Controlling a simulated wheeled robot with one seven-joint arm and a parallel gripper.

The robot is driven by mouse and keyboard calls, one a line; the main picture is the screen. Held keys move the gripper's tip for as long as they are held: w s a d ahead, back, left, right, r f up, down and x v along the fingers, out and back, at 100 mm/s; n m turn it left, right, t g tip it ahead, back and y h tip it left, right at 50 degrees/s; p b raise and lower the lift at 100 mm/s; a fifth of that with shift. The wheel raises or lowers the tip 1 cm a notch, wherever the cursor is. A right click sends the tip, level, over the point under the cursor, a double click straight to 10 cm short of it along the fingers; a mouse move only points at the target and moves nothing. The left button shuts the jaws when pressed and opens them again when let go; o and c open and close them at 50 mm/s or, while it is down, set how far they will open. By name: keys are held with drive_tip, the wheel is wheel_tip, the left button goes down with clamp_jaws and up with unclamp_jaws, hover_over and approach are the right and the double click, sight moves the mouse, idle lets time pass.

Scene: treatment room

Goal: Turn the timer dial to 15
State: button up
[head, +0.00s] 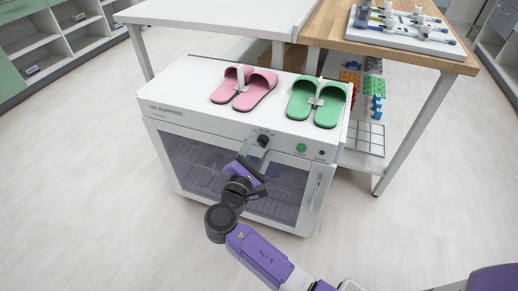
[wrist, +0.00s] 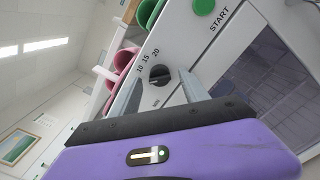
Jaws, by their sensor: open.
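The timer dial (wrist: 159,75) is a black knob on the white front panel of the UV slippers cabinet (head: 168,97). The numbers 10, 15 and 20 are printed beside it in the wrist view. In the head view the dial (head: 263,140) is right by my gripper (head: 257,150). My gripper also shows in the wrist view (wrist: 155,88), with its grey fingers apart on either side of the dial. I cannot tell whether a finger touches it. The dial's exact setting is too small to read.
A green START button (wrist: 204,6) and a small black knob (head: 321,153) sit right of the dial. Pink slippers (head: 256,90) and green slippers (head: 329,105) lie on top of the cabinet. A table (head: 340,28) stands behind. The floor left of the cabinet is clear.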

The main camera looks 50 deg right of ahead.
drive_tip(key=shift+w+d, duration=0.15)
drive_tip(key=shift+d, duration=0.25)
clamp_jaws()
drive_tip(key=shift+m, duration=0.4)
drive_tip(key=m+b, duration=0.6)
drive_tip(key=m, duration=0.5)
drive_tip(key=shift+f, duration=0.1)
idle(0.5)
